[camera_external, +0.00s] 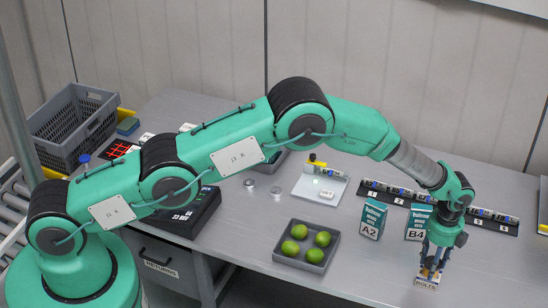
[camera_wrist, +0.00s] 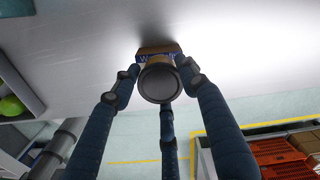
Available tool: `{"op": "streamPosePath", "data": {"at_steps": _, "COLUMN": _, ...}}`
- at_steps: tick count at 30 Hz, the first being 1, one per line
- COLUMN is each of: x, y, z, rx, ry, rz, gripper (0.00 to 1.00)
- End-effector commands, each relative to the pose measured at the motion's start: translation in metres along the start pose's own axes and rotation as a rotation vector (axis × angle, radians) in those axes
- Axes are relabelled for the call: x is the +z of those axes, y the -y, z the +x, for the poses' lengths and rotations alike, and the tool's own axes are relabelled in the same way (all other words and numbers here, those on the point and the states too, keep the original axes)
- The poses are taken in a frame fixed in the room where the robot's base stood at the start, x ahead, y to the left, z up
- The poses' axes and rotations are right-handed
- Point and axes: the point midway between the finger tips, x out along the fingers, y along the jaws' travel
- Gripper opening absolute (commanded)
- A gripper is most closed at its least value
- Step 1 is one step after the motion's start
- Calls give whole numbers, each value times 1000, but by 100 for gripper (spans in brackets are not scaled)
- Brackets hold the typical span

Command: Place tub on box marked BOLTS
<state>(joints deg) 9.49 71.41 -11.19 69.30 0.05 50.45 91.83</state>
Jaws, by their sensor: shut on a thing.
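In the wrist view, the blue fingers of my gripper (camera_wrist: 160,88) are closed around a small tub with a round dark grey top (camera_wrist: 158,83). A brown edge of the box (camera_wrist: 158,48) shows just beyond the tub. The tub is mostly hidden by the fingers in the external view. The tub is at or just above the box; I cannot tell whether they touch.
Boxes marked A2 (camera_external: 371,219) and B4 (camera_external: 418,221) stand behind my gripper. A dark tray of green limes (camera_external: 333,239) is to the left. A long black rack of cylinders (camera_external: 395,192) lies behind. The table right of the gripper is clear.

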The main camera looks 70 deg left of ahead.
Motion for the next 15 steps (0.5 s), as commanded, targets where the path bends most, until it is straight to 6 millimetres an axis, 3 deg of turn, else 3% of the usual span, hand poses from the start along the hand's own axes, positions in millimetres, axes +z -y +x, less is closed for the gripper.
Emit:
{"op": "streamPosePath", "data": {"at_steps": 1, "x": 0, "y": 0, "z": 1, "rx": 0, "ry": 0, "rz": 0, "gripper": 47}}
{"op": "streamPosePath", "data": {"at_steps": 3, "x": 0, "y": 0, "z": 1, "rx": 0, "ry": 0, "rz": 0, "gripper": 61}}
{"op": "streamPosePath", "data": {"at_steps": 4, "x": 0, "y": 0, "z": 1, "rx": 0, "ry": 0, "rz": 0, "gripper": 62}}
{"op": "streamPosePath", "data": {"at_steps": 15, "x": 0, "y": 0, "z": 0, "rx": 0, "ry": 0, "rz": 0, "gripper": 62}}
